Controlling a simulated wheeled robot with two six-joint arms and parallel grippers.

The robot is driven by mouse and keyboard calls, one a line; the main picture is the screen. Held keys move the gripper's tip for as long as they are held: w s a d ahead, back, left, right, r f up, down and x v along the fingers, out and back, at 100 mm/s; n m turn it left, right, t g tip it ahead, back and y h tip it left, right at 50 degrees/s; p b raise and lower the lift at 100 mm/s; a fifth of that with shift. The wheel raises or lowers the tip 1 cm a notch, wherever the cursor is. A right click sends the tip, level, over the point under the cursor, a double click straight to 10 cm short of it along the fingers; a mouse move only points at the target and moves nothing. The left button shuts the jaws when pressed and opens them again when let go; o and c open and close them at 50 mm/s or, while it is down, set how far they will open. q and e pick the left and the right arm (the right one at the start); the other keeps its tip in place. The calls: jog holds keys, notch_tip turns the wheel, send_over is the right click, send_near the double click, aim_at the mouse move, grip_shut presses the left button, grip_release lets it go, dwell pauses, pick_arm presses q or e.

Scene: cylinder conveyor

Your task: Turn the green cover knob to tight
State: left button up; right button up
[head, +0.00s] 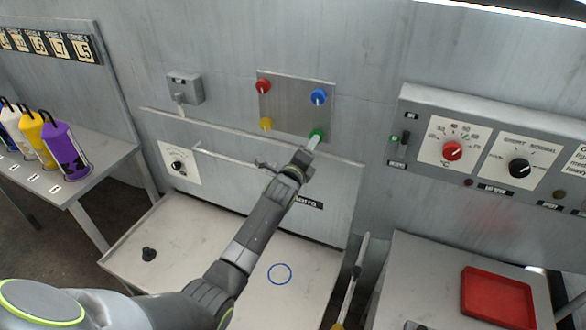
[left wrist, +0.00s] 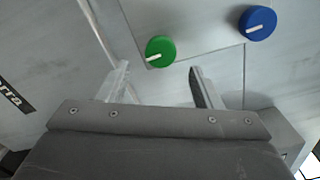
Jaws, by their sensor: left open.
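The green cover knob (head: 318,133) is at the lower right corner of a metal plate (head: 290,106) on the wall. In the left wrist view the green knob (left wrist: 160,51) shows its round face, with a white mark pointing to the lower left. My left gripper (head: 310,145) is just below and in front of it. In the left wrist view the open fingers (left wrist: 161,84) lie on either side of and below the knob, with a visible gap to it. I cannot read any tight marking. My right gripper is not in view.
A blue knob (head: 319,97), red knob (head: 263,86) and yellow knob (head: 265,124) share the plate. The blue knob (left wrist: 259,23) is close by in the wrist view. A control box (head: 470,150) protrudes at right. Bottles (head: 66,150) stand on a left table; a red tray (head: 497,298) lies lower right.

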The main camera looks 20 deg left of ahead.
pick_arm(q)
jog(key=s+b, duration=0.1)
jog(key=s, duration=1)
jog(key=shift+s+a, duration=0.15)
jog(key=shift+s, duration=0.15)
